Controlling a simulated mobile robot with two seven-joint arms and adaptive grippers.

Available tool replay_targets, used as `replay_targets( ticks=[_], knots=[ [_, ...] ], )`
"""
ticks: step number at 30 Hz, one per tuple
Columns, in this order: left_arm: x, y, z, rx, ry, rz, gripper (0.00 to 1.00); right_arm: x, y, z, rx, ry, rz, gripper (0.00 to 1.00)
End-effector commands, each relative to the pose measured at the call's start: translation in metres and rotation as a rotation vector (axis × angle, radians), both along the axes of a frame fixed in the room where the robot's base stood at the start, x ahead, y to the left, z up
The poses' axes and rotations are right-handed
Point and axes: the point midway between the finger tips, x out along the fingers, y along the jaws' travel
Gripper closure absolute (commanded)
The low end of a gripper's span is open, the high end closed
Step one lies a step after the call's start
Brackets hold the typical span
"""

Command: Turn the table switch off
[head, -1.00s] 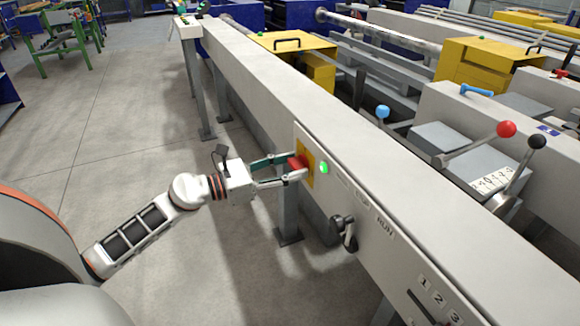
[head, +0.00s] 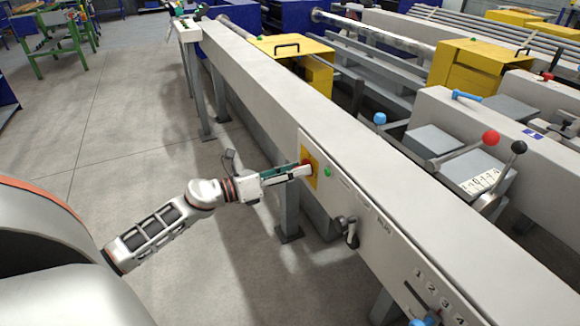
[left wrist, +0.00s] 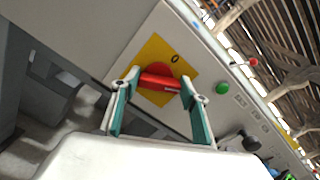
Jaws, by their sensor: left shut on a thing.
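The table switch is a red rotary handle (head: 306,163) on a yellow plate (head: 313,181), on the side panel of the long grey table. In the left wrist view the red handle (left wrist: 160,82) lies between my fingers, with a white mark towards its right end. A "0" (left wrist: 175,58) is printed on the yellow plate (left wrist: 155,52) above it. My left gripper (head: 302,171) is shut on the handle, with a finger at each end of it in the left wrist view (left wrist: 161,86). The green lamp (head: 327,172) beside the plate looks dull. My right gripper is out of view.
A black-and-grey knob (head: 348,231) stands out of the panel to the right of the lamp. A blue-knobbed lever (head: 432,318) sits by the numbers lower right. Table legs (head: 288,212) stand under the table.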

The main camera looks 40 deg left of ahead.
Motion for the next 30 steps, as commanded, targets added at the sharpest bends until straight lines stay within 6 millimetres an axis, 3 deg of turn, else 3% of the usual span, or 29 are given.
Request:
replay_targets(
  ticks=[1, 20, 30],
  knots=[
    [0.001, 0.000, 0.009, -0.042, 0.007, 0.000, 0.77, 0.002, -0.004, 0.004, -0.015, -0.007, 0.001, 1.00],
    [0.002, 0.003, 0.006, -0.594, 0.239, -0.001, 0.77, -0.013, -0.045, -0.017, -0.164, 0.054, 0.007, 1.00],
    [0.002, 0.004, 0.003, -0.841, 0.343, -0.002, 0.77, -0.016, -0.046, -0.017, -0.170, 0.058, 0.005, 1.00]
  ],
)
